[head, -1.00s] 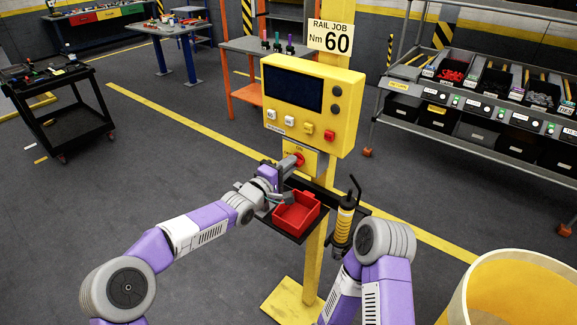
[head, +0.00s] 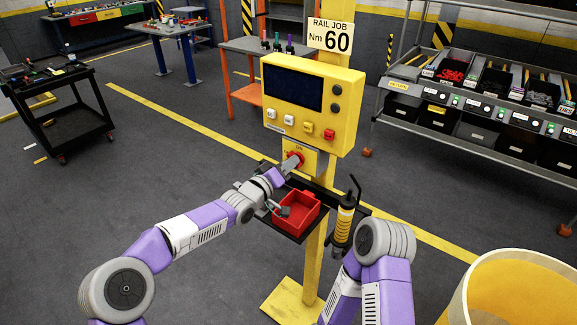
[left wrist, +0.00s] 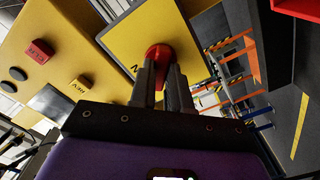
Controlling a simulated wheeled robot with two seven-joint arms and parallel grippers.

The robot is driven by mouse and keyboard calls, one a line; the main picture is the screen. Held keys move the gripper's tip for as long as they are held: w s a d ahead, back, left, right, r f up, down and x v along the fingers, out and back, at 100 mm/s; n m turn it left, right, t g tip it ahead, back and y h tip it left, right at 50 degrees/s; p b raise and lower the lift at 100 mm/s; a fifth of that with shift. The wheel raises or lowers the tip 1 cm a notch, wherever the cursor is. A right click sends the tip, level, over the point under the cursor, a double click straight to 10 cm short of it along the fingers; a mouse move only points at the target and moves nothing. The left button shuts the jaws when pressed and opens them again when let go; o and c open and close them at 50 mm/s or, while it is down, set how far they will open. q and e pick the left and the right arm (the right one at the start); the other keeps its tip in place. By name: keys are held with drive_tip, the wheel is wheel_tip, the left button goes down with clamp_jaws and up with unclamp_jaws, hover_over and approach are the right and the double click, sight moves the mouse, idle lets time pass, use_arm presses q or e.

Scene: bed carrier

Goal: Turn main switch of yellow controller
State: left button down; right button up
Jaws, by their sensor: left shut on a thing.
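The yellow controller (head: 312,104) is a box with a dark screen on a yellow post. Its main switch is a red knob (head: 297,158) on a yellow plate below the box. My left gripper (head: 287,167) is at the knob, coming from the lower left. In the left wrist view the two fingers of my left gripper (left wrist: 161,70) are shut on the red knob (left wrist: 159,51), one on each side. The fingers hide part of the knob, and its exact angle is hard to tell. My right arm shows at the lower right, but its gripper is out of view.
A red bin (head: 295,213) sits on a black tray below the switch, close under my left wrist. A yellow-and-black tool (head: 345,222) hangs to its right. A large yellow barrel (head: 515,295) stands at the lower right. Open floor lies to the left.

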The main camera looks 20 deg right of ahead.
use_arm(q)
drive_tip(key=shift+s+m+b, duration=0.1)
drive_tip(key=shift+m+b, duration=1)
drive_tip(key=shift+m, duration=3.5)
drive_tip(key=c, duration=1.1)
unclamp_jaws()
drive_tip(key=v, duration=0.7)
drive_tip(key=shift+s+a, duration=0.15)
drive_tip(key=shift+s, duration=0.05)
